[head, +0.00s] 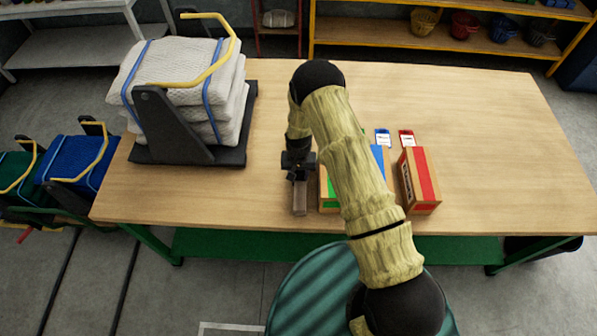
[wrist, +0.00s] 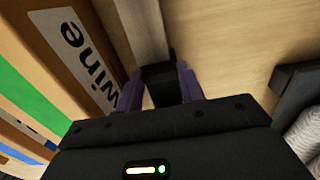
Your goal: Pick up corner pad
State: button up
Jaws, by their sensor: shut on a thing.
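The corner pad looks like a narrow grey-brown piece (head: 300,198) near the table's front edge, left of the boxes. In the wrist view its pale length (wrist: 146,28) runs away from a dark part (wrist: 160,82) between my fingers. My gripper (head: 298,172) points down at it and is shut on it. In the wrist view my gripper's purple fingers (wrist: 160,92) stand on both sides of the dark part. I cannot tell whether the pad touches the table.
Close right of the pad stands a green-striped box (head: 329,190), labelled "wine" in the wrist view (wrist: 88,52). Beyond are a blue-topped box (head: 378,158) and a red-striped box (head: 420,180). Strapped white nets (head: 185,75) sit on a dark stand at left. The table's right side (head: 490,150) is clear.

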notch_tip(320, 180, up, 10)
jog(key=b, duration=0.4)
dwell(0.4)
dwell(0.4)
jog(key=w+d+r+m+b, duration=0.1)
jog(key=d+r, duration=0.2)
jog(key=d, duration=0.4)
jog(key=w+d+r+m+b, duration=0.1)
jog(key=d+r, duration=0.3)
jog(key=d, duration=0.4)
jog(key=shift+d+r+m+b, duration=0.2)
jog(key=shift+m+b, duration=0.25)
jog(key=shift+m, duration=0.05)
